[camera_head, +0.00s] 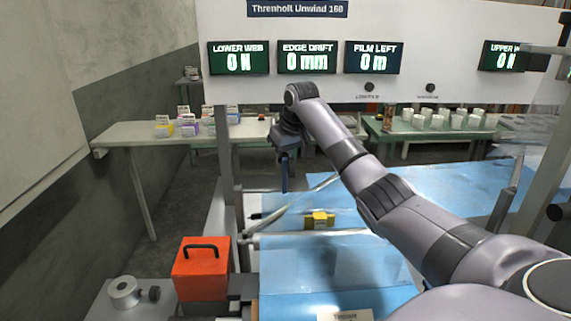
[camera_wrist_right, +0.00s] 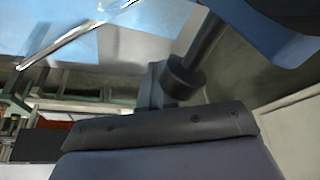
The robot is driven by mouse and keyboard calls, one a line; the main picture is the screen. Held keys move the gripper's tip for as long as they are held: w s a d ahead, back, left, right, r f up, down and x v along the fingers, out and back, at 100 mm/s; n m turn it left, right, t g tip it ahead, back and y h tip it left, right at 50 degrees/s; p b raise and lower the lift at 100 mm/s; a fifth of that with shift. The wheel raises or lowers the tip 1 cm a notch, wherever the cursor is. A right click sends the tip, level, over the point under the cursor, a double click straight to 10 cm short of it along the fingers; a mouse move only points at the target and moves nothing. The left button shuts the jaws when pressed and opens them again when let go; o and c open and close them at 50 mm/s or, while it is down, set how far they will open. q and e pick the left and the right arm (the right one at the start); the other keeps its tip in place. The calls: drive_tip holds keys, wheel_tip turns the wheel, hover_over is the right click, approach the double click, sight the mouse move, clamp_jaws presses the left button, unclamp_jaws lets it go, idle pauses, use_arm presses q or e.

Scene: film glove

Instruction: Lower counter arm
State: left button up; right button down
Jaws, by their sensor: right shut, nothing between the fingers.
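My right gripper (camera_head: 285,188) hangs fingers down, shut and empty, beside the grey upright post at the left end of the machine. A pale slanted rod (camera_head: 292,206) with a dark tip at its lower left lies below and near the fingers, over the blue film. It may be the counter arm; I cannot tell for sure. The gripper looks apart from it. In the right wrist view a pale rod (camera_wrist_right: 68,36) crosses the upper left over blue film. The fingertips are not clear there. My left gripper is not in view.
A yellow block (camera_head: 320,220) sits by a crossbar amid the blue film (camera_head: 330,262). An orange box with a black handle (camera_head: 201,268) and a grey round part (camera_head: 124,291) stand front left. A pale table (camera_head: 125,134) stands behind. Displays read 0 N, 0 mm and 0 m.

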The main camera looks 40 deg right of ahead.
sight(286, 171)
drive_tip(key=shift+s+a+r, duration=0.1)
drive_tip(key=shift+s+a, duration=1.1)
drive_tip(key=shift+s, duration=0.3)
drive_tip(key=shift+s+a+r, duration=0.1)
drive_tip(key=shift+s+a, duration=1.1)
drive_tip(key=shift+s, duration=0.3)
drive_tip(key=shift+w+d+r+p, duration=0.1)
drive_tip(key=shift+r+p, duration=0.2)
drive_tip(key=shift+r, duration=0.35)
drive_tip(key=shift+w+d+r+p, duration=0.1)
drive_tip(key=shift+r+p, duration=0.2)
drive_tip(key=shift+r, duration=0.35)
drive_tip(key=shift+w+d+r, duration=0.15)
drive_tip(key=shift+w+r, duration=0.05)
drive_tip(key=shift+r, duration=0.9)
drive_tip(key=shift+w+d+r, duration=0.1)
drive_tip(key=shift+w+r, duration=0.1)
drive_tip(key=shift+r, duration=0.85)
drive_tip(key=shift+w+d+r, duration=0.15)
drive_tip(key=shift+w+r, duration=0.05)
drive_tip(key=shift+r, duration=0.9)
drive_tip(key=shift+f, duration=0.1)
